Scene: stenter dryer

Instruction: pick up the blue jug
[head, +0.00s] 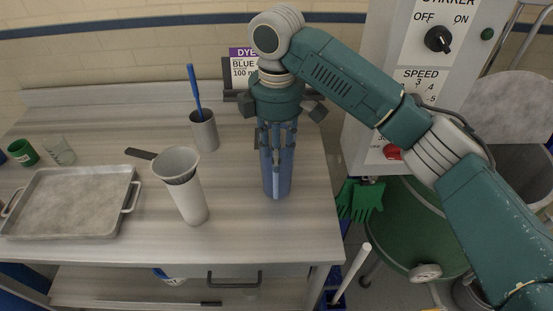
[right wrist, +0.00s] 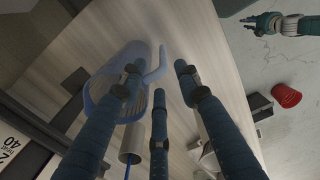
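The blue jug (head: 277,178) stands upright on the metal table, translucent blue, partly hidden behind my right gripper in the head view. My right gripper (head: 277,135) points down over it. In the right wrist view the jug (right wrist: 105,92) lies to the left, and its handle (right wrist: 157,66) sits between the spread fingertips (right wrist: 158,76) of my right gripper. The fingers look open; I cannot tell whether any touches the jug. A small teal gripper, which seems to be my left one (right wrist: 262,22), shows far off at the top right; its finger state is unclear.
A metal tray (head: 70,202) lies further left. A dye sign (head: 243,66) stands behind. The table's right edge is close to the jug.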

